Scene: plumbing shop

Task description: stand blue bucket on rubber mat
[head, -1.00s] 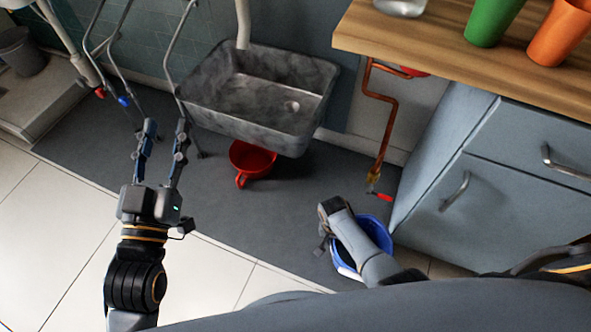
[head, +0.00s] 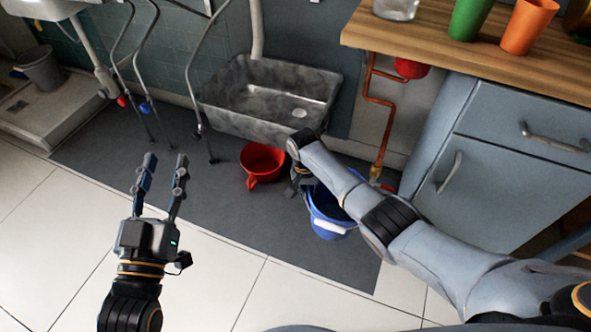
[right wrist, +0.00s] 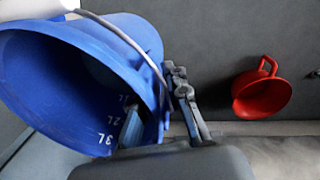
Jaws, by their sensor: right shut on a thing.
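The blue bucket (head: 322,214) is at the right part of the dark grey rubber mat (head: 215,180), partly hidden by my right arm. It has a white handle grip. In the right wrist view the blue bucket (right wrist: 65,65) looks tilted, its mouth facing the camera, with measuring marks inside. My right gripper (right wrist: 154,98) is shut on its wall, one finger inside and one outside. In the head view my right gripper (head: 300,178) is partly hidden. I cannot tell whether the bucket touches the mat. My left gripper (head: 165,166) is open and empty above the mat's left part.
A copper pipe (head: 382,125) and a grey-blue cabinet (head: 490,160) are to the right. Hoses hang at the left. The mat is bare left of the pot.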

